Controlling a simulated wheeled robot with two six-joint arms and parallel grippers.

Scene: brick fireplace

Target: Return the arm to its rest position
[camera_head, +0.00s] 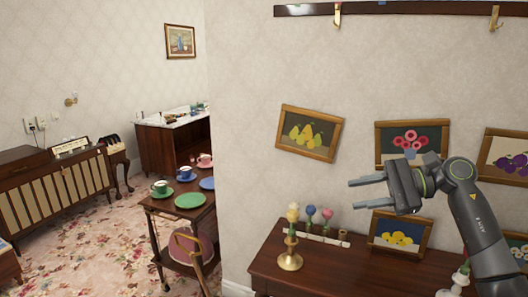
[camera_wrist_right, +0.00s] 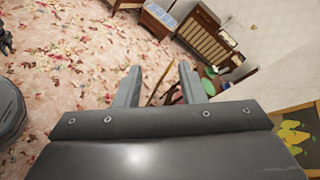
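My right arm (camera_head: 484,225) comes in from the right in the head view, raised in front of the wall and above the dark wooden side table. My right gripper (camera_head: 359,193) points left, with its two fingers apart and nothing between them. The right wrist view also shows the two spread, empty fingers (camera_wrist_right: 158,82), with carpet and furniture far beyond them. The left gripper does not show in the head view. A dark part at the left edge of the right wrist view is too cut off to identify.
The side table (camera_head: 365,267) bears a brass candlestick (camera_head: 290,260) and small colored items. Framed fruit pictures, including a pear picture (camera_head: 309,133), hang near my gripper. A small table (camera_head: 172,208) with plates and cups stands left. Flowered carpet (camera_head: 95,240) is open floor.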

